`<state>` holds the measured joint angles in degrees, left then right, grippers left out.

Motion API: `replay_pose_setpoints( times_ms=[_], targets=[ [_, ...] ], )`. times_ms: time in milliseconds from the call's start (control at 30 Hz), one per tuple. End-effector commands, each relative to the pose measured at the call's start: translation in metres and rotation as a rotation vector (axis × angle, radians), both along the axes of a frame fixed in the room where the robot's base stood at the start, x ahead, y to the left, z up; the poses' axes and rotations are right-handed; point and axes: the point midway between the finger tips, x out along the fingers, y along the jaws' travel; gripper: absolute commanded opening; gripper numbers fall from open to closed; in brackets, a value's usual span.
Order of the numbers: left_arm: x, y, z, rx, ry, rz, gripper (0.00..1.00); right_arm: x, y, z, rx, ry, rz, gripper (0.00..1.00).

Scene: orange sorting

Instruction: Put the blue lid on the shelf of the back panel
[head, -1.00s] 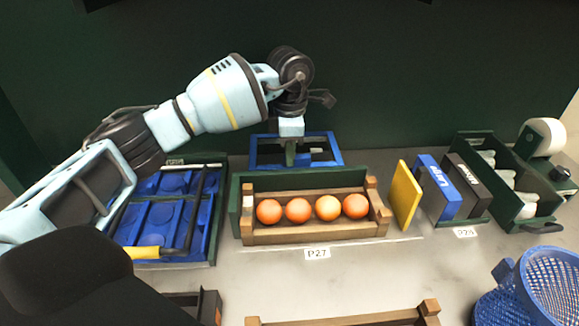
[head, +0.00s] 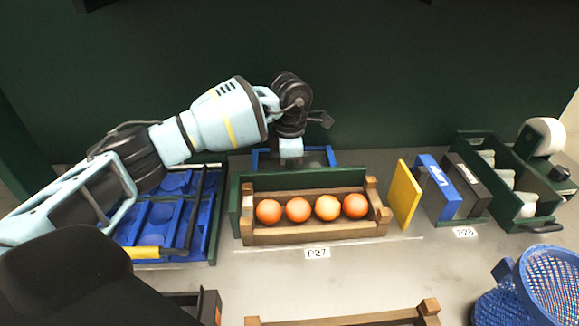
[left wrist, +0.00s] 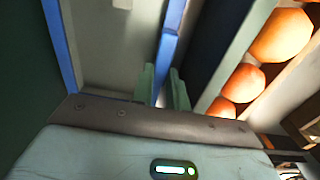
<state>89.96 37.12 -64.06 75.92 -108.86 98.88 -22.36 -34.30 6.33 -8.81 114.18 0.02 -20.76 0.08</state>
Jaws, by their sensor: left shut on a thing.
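The blue lid (head: 318,150) shows in the head view as an open blue frame behind the dark green panel (head: 236,207). Its lower part is hidden by that panel. My left gripper (head: 290,163) reaches down over it, and its fingertips are hidden there. In the left wrist view my left gripper's green fingers (left wrist: 164,88) are shut on a blue bar of the lid (left wrist: 168,48). Another blue bar runs along the left of that view. Any shelf is hidden from the head view. My right gripper is out of view.
A wooden crate (head: 315,230) with several oranges stands in front of the panel. A blue compartment tray (head: 207,235) is at left. Upright yellow (head: 404,197), blue and black boards and a green bin (head: 492,178) are at right. A blue basket (head: 548,285) is front right.

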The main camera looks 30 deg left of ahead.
Motion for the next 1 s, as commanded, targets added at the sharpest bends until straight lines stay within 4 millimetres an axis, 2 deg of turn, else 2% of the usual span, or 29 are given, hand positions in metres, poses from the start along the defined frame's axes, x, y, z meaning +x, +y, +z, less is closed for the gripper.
replay_pose_setpoints(
  times_ms=[100,333,467,567,1000],
  targets=[
    [0.0,0.0,-0.001,0.001,0.001,0.0,0.25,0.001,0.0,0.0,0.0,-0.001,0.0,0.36],
    [0.0,0.0,0.0,0.001,0.001,0.0,0.25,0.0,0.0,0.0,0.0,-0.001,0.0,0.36],
    [0.0,0.0,0.007,0.0,-0.001,0.0,0.25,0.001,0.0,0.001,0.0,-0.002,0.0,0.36],
    [0.001,0.0,0.019,-0.001,-0.003,0.0,0.25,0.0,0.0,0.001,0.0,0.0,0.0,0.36],
    [0.0,0.0,0.102,0.001,-0.002,0.001,0.25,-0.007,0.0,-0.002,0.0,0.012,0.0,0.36]
  ],
)
